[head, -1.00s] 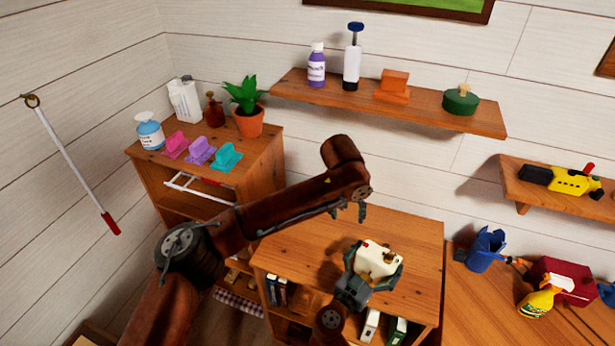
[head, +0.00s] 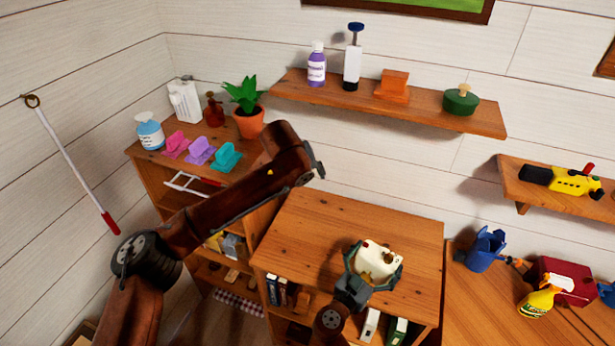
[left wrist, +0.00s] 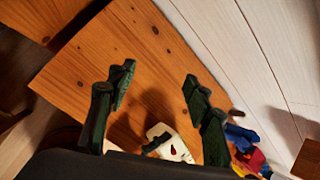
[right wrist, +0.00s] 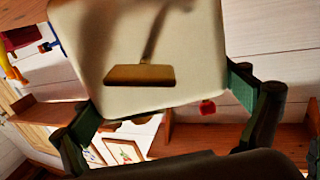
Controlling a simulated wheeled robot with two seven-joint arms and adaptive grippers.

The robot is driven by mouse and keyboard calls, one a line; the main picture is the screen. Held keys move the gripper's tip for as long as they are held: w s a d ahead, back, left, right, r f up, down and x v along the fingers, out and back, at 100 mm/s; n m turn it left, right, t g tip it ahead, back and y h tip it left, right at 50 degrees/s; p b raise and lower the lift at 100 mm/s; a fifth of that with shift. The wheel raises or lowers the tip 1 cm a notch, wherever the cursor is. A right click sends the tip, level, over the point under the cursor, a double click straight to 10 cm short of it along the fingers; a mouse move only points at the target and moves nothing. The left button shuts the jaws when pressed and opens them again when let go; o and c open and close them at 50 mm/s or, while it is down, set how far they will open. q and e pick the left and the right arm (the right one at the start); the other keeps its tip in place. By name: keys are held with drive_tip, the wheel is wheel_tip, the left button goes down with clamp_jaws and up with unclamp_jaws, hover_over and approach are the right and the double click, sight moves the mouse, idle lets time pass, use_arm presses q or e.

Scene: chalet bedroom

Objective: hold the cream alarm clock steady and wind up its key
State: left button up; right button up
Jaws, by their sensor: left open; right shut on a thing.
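My left gripper (left wrist: 155,90) is open and empty over the bookcase, left of and apart from the clock. The clock also shows in the left wrist view (left wrist: 172,150), partly hidden by my gripper. In the head view only part of my left gripper (head: 318,165) shows.
Left of the bookcase stands a cabinet with a potted plant (head: 247,107), bottles and coloured clips. A wall shelf (head: 420,112) hangs behind the bookcase. On the right are a blue watering can (head: 485,248) and a yellow spray bottle (head: 540,300). The bookcase top's left part is clear.

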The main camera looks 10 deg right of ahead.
use_arm(q)
drive_tip(key=shift+c, duration=0.2)
drive_tip(key=shift+c, duration=1.1)
drive_tip(key=m+g+y, duration=0.3)
drive_tip(key=m+y, duration=0.3)
drive_tip(key=m, duration=0.4)
hover_over(366, 278)
drive_tip(key=s+d, duration=0.3)
wheel_tip(366, 278, down, 10)
drive_tip(key=x, duration=1.1)
drive_tip(key=shift+a+f, duration=0.2)
drive_tip(key=shift+a, duration=0.05)
drive_tip(key=shift+c, duration=0.7)
